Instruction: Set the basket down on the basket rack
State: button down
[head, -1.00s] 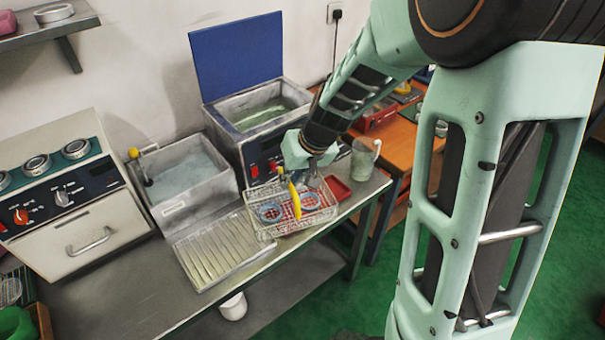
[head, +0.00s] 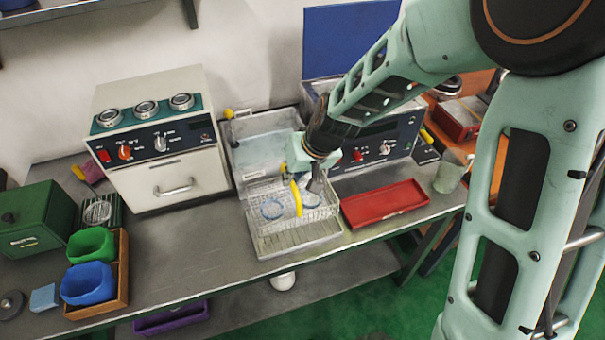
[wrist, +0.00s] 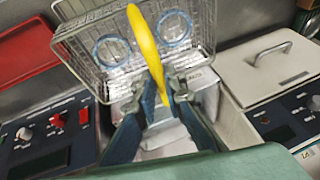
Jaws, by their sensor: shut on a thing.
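My gripper (head: 308,182) is shut on the yellow handle (head: 296,197) of the wire basket (head: 327,214). In the wrist view the fingers (wrist: 165,92) close on the handle (wrist: 146,45). The basket (wrist: 75,50) looks about level and holds two blue-rimmed rings (wrist: 174,29). The basket rack (head: 300,243), a ribbed metal tray in front of the water tank, lies under the basket, and its front part shows. The basket covers the rack's back part. I cannot tell whether the basket touches the rack.
The open water tank (head: 262,128) is behind the rack. A red tray (head: 385,203) lies close to the right, with a clear jug (head: 450,172) beyond it. A white oven (head: 165,165) stands to the left. The bench front left of the rack is clear.

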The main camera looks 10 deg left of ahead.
jog(key=shift+f+b, duration=2)
jog(key=shift+f, duration=0.8)
jog(key=shift+f+b, duration=0.2)
jog(key=shift+b, duration=0.15)
jog(key=c, duration=2)
grip_release()
jog(key=shift+o, duration=0.3)
jog(key=shift+s, duration=0.1)
jog(key=shift+r+p, duration=3.6)
jog(key=shift+r, duration=1.95)
